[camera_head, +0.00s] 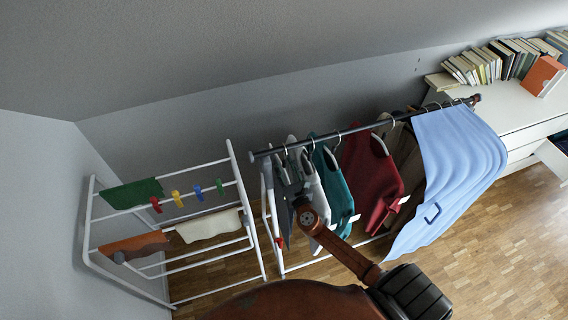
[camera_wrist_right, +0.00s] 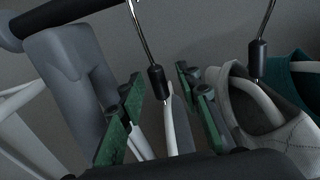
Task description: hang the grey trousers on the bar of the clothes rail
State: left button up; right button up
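The clothes rail's dark bar (camera_head: 365,129) runs across the middle of the head view, and its end shows at the top left of the wrist view (camera_wrist_right: 60,12). Grey trousers (camera_head: 283,182) hang near the bar's left end, partly hidden by my right arm. My right gripper (camera_wrist_right: 158,86) has its green-padded fingers apart, one on each side of a hanger's black neck (camera_wrist_right: 157,83), with a gap on both sides. The hanger's hook rises out of the wrist view; in the head view a hook shows at the bar. My left gripper is out of view.
Several garments hang close to the right, including a pale shirt (camera_wrist_right: 262,112), a teal one (camera_head: 335,185) and a red one (camera_head: 368,175). A blue cloth (camera_head: 460,155) drapes over the right end. A white drying rack (camera_head: 208,263) stands left. A white dresser (camera_head: 515,115) stands right.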

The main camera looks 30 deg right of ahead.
jog(key=v, duration=1.2)
jog(key=shift+r, duration=0.15)
